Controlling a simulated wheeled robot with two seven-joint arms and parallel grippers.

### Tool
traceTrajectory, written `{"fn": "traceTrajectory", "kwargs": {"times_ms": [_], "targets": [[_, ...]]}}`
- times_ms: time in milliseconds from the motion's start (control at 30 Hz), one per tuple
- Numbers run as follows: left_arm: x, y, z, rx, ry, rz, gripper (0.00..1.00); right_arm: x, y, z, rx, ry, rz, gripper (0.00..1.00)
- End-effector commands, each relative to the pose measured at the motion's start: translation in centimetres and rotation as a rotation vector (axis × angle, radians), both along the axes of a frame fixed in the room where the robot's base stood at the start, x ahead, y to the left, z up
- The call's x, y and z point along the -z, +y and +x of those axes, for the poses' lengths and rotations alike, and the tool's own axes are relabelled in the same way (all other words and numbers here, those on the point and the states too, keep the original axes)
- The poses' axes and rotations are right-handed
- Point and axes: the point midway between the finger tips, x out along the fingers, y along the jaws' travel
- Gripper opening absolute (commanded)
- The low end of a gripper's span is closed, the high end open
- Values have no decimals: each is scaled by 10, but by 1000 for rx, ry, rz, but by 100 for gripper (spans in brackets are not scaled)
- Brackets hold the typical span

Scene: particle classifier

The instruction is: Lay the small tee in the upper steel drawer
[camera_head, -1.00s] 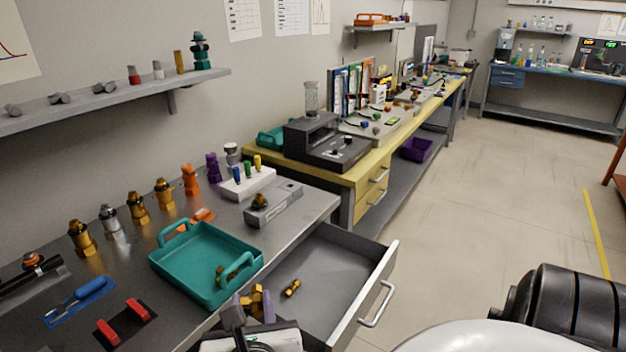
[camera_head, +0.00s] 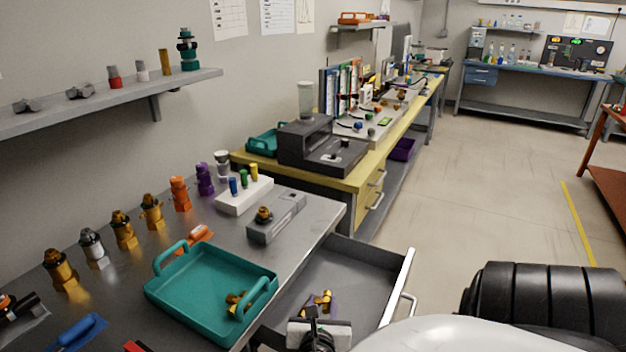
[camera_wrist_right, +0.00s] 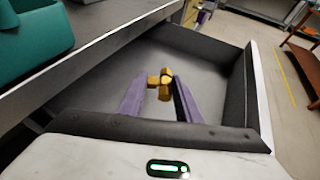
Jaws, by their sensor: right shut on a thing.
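The upper steel drawer (camera_head: 352,275) is pulled open under the steel bench; its grey inside also shows in the wrist view (camera_wrist_right: 210,80). My right gripper (camera_head: 318,303) is over the drawer, with its purple fingers (camera_wrist_right: 158,100) shut on a small brass tee (camera_wrist_right: 164,80). The tee also shows in the head view (camera_head: 323,298), partly hidden by the fingers. I cannot tell whether it touches the drawer floor. A small brass fitting seen earlier in the drawer is not distinguishable now. My left gripper is not in view.
A teal tray (camera_head: 185,305) holding another brass fitting (camera_head: 238,301) stands on the bench left of the drawer. A grey block with a fitting (camera_head: 276,220) stands near the bench edge. The drawer's front wall and handle (camera_head: 408,302) lie to the right of my gripper.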

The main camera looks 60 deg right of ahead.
Motion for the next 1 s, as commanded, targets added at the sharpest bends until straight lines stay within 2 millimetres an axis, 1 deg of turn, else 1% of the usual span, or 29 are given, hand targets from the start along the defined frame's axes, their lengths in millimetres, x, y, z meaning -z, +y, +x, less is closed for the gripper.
{"fn": "traceTrajectory", "kwargs": {"times_ms": [33,300,567,633,700,933,1000], "targets": [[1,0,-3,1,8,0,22,-3,-15,8,0,-3,-5,4],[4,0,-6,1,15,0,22,-3,-79,41,1,-3,-5,4],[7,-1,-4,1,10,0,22,-2,-127,67,0,-3,-3,4],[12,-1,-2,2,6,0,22,14,-127,66,1,2,1,4],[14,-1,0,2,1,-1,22,24,-126,66,-1,1,2,4],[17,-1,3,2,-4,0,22,39,-126,66,-1,0,-1,4],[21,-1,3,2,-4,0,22,47,-125,66,-2,1,1,4]]}}
